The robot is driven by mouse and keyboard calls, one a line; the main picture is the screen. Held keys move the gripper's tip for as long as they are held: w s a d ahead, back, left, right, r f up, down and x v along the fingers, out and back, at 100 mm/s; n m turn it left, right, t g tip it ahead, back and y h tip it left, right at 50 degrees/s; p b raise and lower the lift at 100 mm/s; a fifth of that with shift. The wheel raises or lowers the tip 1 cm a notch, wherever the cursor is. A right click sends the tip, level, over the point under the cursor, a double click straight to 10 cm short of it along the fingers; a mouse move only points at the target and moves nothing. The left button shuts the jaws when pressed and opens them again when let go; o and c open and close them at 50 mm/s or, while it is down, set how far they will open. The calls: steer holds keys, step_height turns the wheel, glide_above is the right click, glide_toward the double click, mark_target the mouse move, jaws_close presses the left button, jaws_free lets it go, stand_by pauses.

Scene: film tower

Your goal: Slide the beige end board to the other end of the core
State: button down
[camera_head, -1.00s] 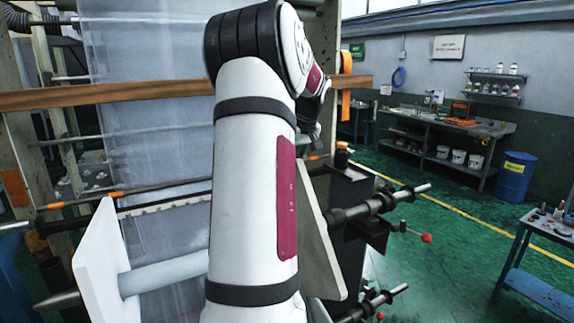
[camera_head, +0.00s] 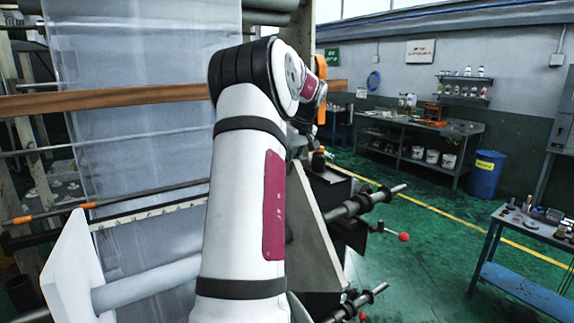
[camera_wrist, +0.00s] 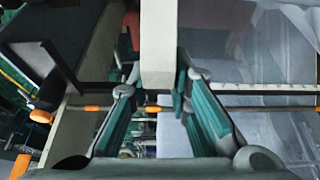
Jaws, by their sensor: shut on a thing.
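The beige end board (camera_head: 316,247) shows in the head view as a tilted slab just right of my arm, which hides part of it. In the wrist view the board (camera_wrist: 158,42) stands between the two teal fingers of my gripper (camera_wrist: 157,90), which is shut on its edge. The pale core (camera_head: 145,287) runs from the left and passes behind my arm. A white end board (camera_head: 72,265) stands at the core's left end.
Black shafts (camera_head: 372,202) with a red-knobbed lever (camera_head: 403,237) stick out to the right of the beige board. A translucent film web (camera_head: 140,120) hangs behind the core. An orange-brown beam (camera_head: 100,101) crosses behind. A blue table (camera_head: 530,270) stands right, with green floor between.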

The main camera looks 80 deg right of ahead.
steer(key=shift+s+f, duration=0.2)
steer(key=shift+f, duration=0.15)
steer(key=shift+s+d, duration=0.6)
steer(key=c, duration=1.4)
jaws_free()
steer(key=shift+d, duration=0.1)
steer(key=shift+w+r, duration=0.1)
steer(key=shift+r, duration=0.05)
steer(key=v, duration=1.2)
steer(key=shift+d, duration=0.1)
